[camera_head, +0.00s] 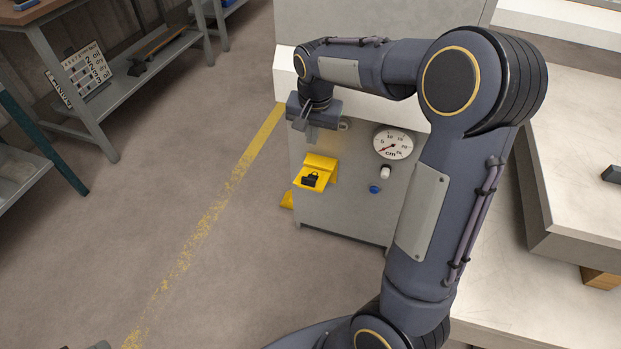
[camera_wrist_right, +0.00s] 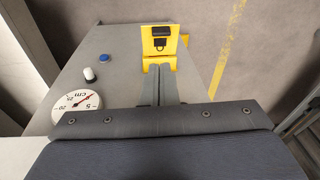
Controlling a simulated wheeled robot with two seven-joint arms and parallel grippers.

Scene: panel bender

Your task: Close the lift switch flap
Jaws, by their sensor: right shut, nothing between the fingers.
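The yellow lift switch flap (camera_head: 308,182) sticks out from the front of the grey machine cabinet, below a yellow housing (camera_head: 321,161). A black padlock-shaped mark or part shows on it. In the right wrist view the flap (camera_wrist_right: 174,46) is beyond my fingertips, with black parts on its face. My right gripper (camera_head: 302,120) is shut and empty, above the flap in the head view. Its closed fingers (camera_wrist_right: 157,70) point at the yellow unit; whether they touch it I cannot tell. My left gripper is not in view.
The cabinet face (camera_head: 345,200) also carries a round dial (camera_head: 393,143), a white knob (camera_head: 385,172) and a blue button (camera_head: 375,189). A yellow part (camera_head: 287,200) sits low at its left. The floor left of the cabinet is clear; shelving (camera_head: 125,75) stands farther left.

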